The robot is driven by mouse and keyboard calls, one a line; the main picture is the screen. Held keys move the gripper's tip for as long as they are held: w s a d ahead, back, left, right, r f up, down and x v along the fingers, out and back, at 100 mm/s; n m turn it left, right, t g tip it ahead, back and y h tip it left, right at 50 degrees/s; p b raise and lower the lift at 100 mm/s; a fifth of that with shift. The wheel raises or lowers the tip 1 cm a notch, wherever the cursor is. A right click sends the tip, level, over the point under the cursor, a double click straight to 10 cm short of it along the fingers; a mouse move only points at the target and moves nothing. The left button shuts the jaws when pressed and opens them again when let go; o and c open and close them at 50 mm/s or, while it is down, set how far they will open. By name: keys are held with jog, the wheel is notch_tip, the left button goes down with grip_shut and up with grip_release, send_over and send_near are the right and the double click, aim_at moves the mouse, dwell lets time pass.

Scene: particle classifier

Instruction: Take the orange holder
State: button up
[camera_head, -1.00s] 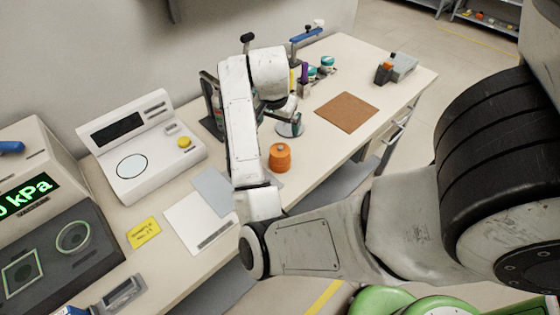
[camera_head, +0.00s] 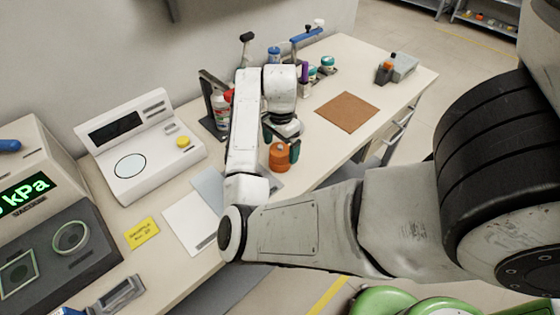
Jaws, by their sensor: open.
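The orange holder (camera_head: 279,157), a small round orange piece, stands on the bench near its front edge. My gripper (camera_head: 282,143) is open and empty at the holder, low over the bench. One dark green finger shows to the right of the holder's top and another behind its upper left. The fingers appear to be on either side of the holder; whether they touch it I cannot tell. My wrist hides the bench just behind it.
A brown mat (camera_head: 347,112) lies to the right. White and grey sheets (camera_head: 188,222) lie to the left, by a white instrument (camera_head: 150,150). Bottles and a rack (camera_head: 213,103) stand behind my arm. A grey box (camera_head: 403,67) stands at the far right.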

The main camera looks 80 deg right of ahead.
aim_at(275, 168)
notch_tip(275, 168, down, 4)
jog(key=shift+w+f, duration=0.1)
jog(key=shift+f, duration=0.05)
jog(key=c, duration=1.6)
jog(key=shift+c, duration=0.2)
